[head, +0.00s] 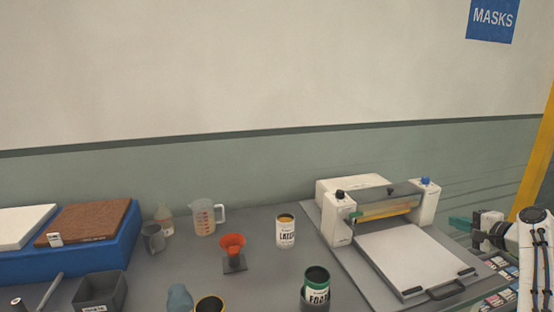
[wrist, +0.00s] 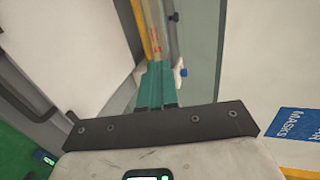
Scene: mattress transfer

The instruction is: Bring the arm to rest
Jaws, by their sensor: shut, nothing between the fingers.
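My gripper (head: 458,223) shows at the right edge of the head view, beside the white roller machine and apart from it. Its teal fingers point left in that view. In the wrist view the two teal fingers (wrist: 160,68) lie side by side with nothing between them, so it is shut and empty. My white and black arm is bent at the right edge of the head view, and most of it is out of the picture.
The white roller machine (head: 385,240) stands on the grey table (head: 190,270). A blue tray (head: 115,258) holds slabs.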

